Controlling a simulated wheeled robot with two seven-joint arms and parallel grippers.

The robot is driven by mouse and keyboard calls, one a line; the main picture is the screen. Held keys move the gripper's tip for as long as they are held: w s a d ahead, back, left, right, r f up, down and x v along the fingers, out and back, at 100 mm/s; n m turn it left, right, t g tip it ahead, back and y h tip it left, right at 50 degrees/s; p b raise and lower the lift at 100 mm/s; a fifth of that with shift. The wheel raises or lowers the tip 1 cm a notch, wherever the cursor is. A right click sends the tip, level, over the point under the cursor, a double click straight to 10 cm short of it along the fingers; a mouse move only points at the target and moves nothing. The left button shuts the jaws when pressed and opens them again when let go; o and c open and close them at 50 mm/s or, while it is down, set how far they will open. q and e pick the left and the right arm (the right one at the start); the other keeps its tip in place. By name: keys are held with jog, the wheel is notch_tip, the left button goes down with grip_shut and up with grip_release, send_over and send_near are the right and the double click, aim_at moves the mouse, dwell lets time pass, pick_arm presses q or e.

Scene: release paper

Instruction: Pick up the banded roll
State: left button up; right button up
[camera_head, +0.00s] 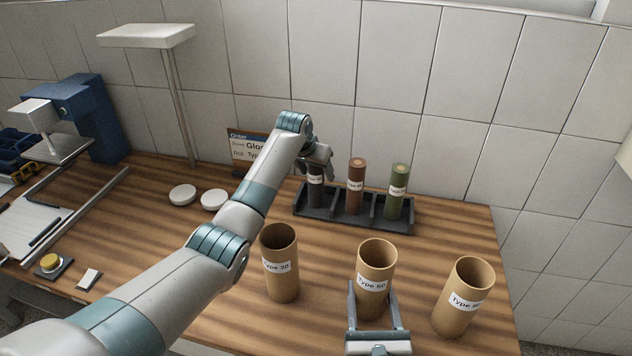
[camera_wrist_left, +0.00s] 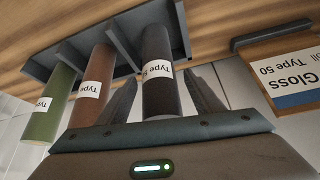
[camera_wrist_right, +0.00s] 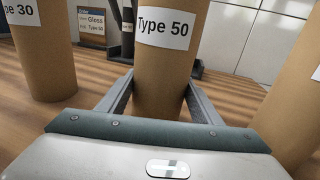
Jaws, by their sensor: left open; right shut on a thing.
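A dark roll (camera_head: 315,193) with a white label band stands upright in the left slot of the black rack (camera_head: 340,222). It also shows in the left wrist view (camera_wrist_left: 160,98), its label partly readable as "Type". My left gripper (camera_head: 318,165) is open, with one finger on each side of this roll. A brown roll (camera_head: 356,187) and a green roll (camera_head: 397,190), also with white bands, stand in the other slots. My right gripper (camera_wrist_right: 158,100) is shut on the lower part of a cardboard tube (camera_wrist_right: 172,50) labelled Type 50, which stands upright on the table.
A Type 30 tube (camera_head: 280,270) and another labelled tube (camera_head: 463,300) stand either side of the held tube. An order card (camera_head: 240,150) reading Gloss, Type 50 stands behind my left arm. White discs (camera_head: 182,194) lie left of that arm. A tiled wall closes off the back.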

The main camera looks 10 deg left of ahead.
pick_arm(q)
jog(key=shift+x, duration=1.65)
jog(key=shift+w+r, duration=0.1)
jog(key=shift+c, duration=0.7)
jog(key=c, duration=1.2)
jog(key=shift+o, duration=0.2)
jog(key=shift+r, duration=0.15)
notch_tip(320, 180, up, 10)
jog(key=shift+f, duration=0.1)
